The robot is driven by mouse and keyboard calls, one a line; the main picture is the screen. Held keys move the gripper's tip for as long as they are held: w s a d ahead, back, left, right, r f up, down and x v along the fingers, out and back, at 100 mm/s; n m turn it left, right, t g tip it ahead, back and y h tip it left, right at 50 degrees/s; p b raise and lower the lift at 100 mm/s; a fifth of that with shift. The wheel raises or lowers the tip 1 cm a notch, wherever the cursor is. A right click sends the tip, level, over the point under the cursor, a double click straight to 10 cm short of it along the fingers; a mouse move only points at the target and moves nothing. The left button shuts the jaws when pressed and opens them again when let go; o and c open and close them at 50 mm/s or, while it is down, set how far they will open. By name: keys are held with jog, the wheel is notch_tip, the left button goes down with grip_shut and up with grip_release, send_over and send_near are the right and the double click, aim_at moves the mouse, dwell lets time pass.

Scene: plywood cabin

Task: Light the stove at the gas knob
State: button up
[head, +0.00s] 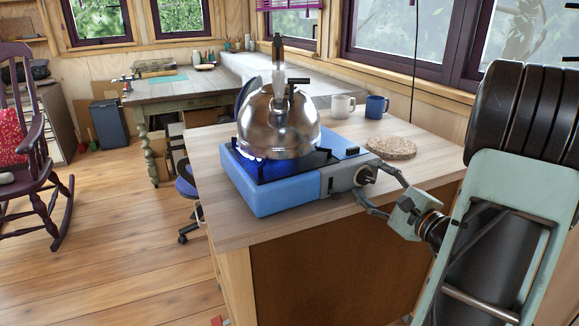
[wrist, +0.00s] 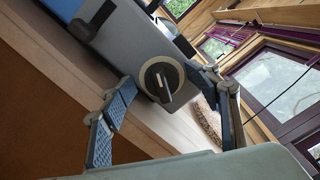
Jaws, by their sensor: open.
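The blue gas stove (head: 262,200) stands on the wooden counter (head: 225,225), with a steel kettle (head: 278,125) on its burner. A blue flame glow (head: 256,158) shows under the kettle. The gas knob (head: 367,175) is on the stove's grey front panel. In the wrist view the knob (wrist: 160,78) is a round dial with a dark raised grip. My gripper (head: 366,181) is open around the knob, one finger on each side. In the wrist view a gap shows between my gripper (wrist: 162,82) and the knob on the left; contact on the right is unclear.
A round cork mat (head: 391,148), a white mug (head: 342,106) and a blue mug (head: 376,107) stand on the counter behind the stove. A green desk (head: 170,92) and a rocking chair (head: 30,150) are farther left. Wooden floor (head: 125,240) lies open at left.

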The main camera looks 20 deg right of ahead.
jog(key=shift+s+d, duration=0.25)
jog(key=shift+s, duration=0.7)
jog(key=shift+s+d+b, duration=0.15)
jog(key=shift+s+b, duration=0.3)
jog(key=shift+s, duration=0.85)
jog(key=shift+s+d+b, duration=0.15)
jog(key=shift+s+b, duration=0.25)
jog(key=shift+s, duration=0.9)
